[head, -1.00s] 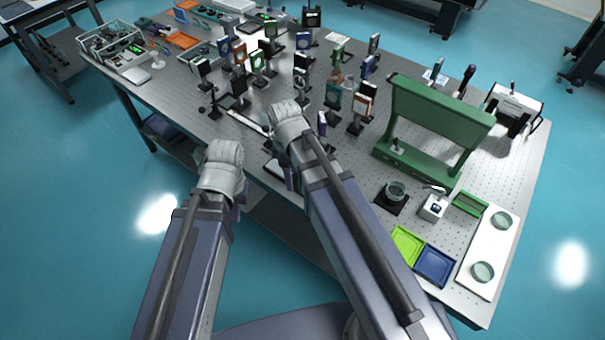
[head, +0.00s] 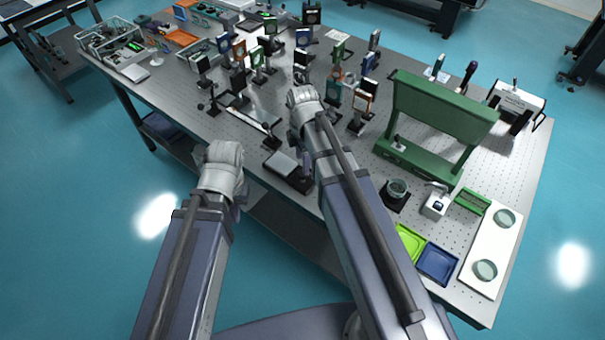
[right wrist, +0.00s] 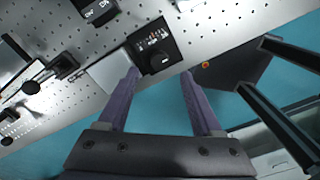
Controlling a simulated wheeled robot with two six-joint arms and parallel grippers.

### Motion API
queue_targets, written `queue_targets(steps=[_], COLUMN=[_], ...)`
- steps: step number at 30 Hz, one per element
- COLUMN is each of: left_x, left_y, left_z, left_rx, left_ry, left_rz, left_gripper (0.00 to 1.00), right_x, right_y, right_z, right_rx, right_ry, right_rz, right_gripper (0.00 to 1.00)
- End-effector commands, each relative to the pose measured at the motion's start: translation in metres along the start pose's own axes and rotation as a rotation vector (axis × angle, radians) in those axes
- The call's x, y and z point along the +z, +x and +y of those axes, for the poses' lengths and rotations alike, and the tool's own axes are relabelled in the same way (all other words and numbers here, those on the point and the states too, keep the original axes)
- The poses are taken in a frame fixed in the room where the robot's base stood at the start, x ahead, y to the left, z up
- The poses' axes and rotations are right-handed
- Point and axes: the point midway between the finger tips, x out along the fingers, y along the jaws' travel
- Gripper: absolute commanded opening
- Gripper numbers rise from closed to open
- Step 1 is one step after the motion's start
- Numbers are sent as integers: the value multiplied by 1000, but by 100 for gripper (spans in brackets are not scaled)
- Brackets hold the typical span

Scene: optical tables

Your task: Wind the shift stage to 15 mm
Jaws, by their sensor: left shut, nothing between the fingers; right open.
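A long narrow stage (head: 255,121) with a pale top and black ends lies near the table's front left edge; it looks like the shift stage. Its dark knob (head: 209,108) is at the left end. Rails and dark knobs (right wrist: 32,87) also show at the left of the right wrist view. My right gripper (right wrist: 160,75) is open and empty, above a black panel (right wrist: 155,45) with a dial and scale marks, beside a silver plate. In the head view its fingers are mostly hidden by my arm. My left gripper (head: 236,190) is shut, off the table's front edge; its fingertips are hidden.
A flat silver-topped unit (head: 281,163) sits at the front edge. Several mounted optics (head: 362,98) crowd the table's middle, close to my right wrist. A tall green frame (head: 440,105) stands to the right. An ON/OFF box (right wrist: 97,10) shows in the right wrist view.

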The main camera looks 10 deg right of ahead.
Motion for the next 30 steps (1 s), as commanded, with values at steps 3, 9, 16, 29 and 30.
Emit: queue_targets(steps=[3,9,16,29,30], left_x=[-1,-3,-4,-3,-3], left_y=[21,46,60,58,58], left_z=[2,4,6,6,6], left_rx=[0,0,0,0,0], left_ry=[0,-1,-1,-1,-1], left_rz=[0,0,0,0,0], left_gripper=[0,0,0,0,0], right_x=[0,0,0,0,0], right_y=[21,47,60,59,59], right_z=[0,0,0,0,0], right_rx=[0,0,0,0,0], right_ry=[0,0,1,1,1], right_rz=[0,0,0,0,0], right_gripper=[67,67,67,49,44])
